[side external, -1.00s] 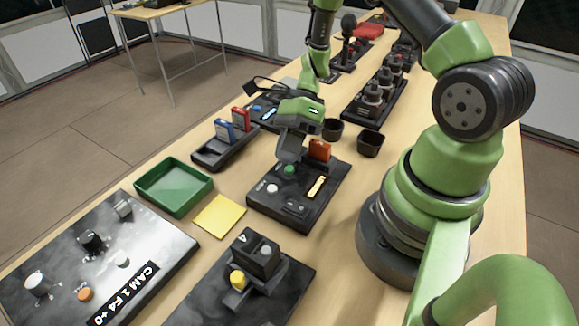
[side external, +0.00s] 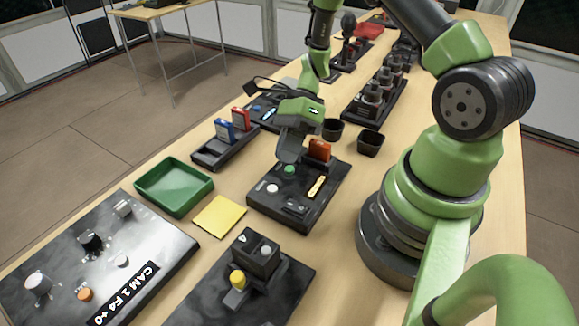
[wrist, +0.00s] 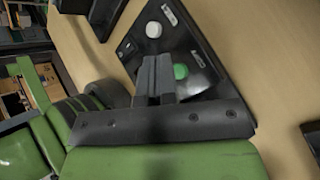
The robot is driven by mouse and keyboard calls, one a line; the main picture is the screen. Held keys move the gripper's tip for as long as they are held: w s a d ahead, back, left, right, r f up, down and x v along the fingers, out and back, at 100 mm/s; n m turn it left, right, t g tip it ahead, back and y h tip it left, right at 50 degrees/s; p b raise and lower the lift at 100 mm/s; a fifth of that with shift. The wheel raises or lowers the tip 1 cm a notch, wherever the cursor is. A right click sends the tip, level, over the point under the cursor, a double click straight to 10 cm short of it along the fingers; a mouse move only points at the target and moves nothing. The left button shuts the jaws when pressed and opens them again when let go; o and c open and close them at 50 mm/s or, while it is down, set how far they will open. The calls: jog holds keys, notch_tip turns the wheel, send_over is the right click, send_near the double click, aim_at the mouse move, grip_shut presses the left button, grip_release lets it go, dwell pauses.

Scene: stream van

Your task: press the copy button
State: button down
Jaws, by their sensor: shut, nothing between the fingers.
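A dark panel (side external: 262,200) lies flat on the table in the side view. It carries a green button (side external: 289,170), a white button (side external: 272,188), a yellow-marked strip (side external: 316,186) and an orange card standing in a slot (side external: 319,150).
A card holder (side external: 208,157) with blue and red cards, a green tray (side external: 150,190) and a yellow pad (side external: 219,216) lie to the left. Two small black cups (side external: 369,145) stand behind right. A block device (side external: 290,283) and a control panel (side external: 60,250) are nearer.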

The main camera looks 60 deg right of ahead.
aim_at(288, 168)
jog(key=shift+f, duration=0.1)
jog(key=shift+f, duration=0.3)
jog(key=shift+s+f, duration=0.1)
jog(key=shift+f, duration=0.55)
dwell(0.7)
jog(key=shift+a, duration=0.1)
jog(key=shift+s+a+r, duration=0.1)
jog(key=shift+r, duration=0.85)
jog(key=shift+r, duration=2.55)
